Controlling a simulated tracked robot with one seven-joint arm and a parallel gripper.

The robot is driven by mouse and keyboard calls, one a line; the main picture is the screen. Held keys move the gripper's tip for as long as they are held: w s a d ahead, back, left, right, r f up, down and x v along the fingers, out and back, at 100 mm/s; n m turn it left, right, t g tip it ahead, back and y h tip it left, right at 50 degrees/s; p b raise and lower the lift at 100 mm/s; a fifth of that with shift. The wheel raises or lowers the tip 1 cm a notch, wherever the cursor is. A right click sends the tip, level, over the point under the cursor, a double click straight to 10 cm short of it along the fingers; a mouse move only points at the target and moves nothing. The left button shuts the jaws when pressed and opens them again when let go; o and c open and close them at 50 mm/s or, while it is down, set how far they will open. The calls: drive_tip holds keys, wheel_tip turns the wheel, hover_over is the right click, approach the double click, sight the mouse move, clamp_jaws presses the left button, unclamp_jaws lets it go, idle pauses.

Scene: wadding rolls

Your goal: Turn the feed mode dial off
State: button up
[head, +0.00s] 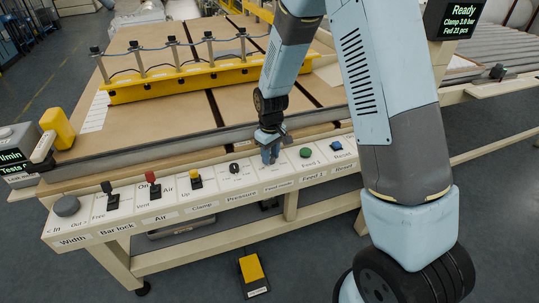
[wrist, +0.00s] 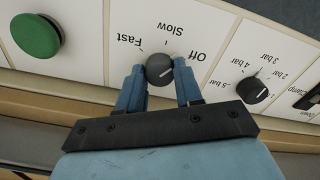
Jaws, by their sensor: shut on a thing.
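The feed mode dial (wrist: 159,69) is a dark round knob on the white panel, with Fast, Slow and Off printed around it upside down in the wrist view. My gripper (wrist: 160,85) is shut on it, one blue finger on each side. The short white mark on the knob appears to lean towards the Off label on the right of the picture. In the head view my gripper (head: 269,155) points down at the panel above the Feed mode label and hides the dial.
A green button (wrist: 36,36) and the pressure dial (wrist: 252,90) flank it; the pressure dial also shows in the head view (head: 234,168). A blue reset button (head: 336,146) is further right. A yellow clamp bar (head: 180,80) lies across the table behind.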

sight(271, 157)
drive_tip(key=m, duration=0.4)
drive_tip(key=shift+m, duration=0.4)
idle(0.4)
drive_tip(key=o, duration=1)
wheel_tip(271, 157, up, 14)
drive_tip(key=shift+f, duration=0.15)
drive_tip(key=shift+d, duration=0.1)
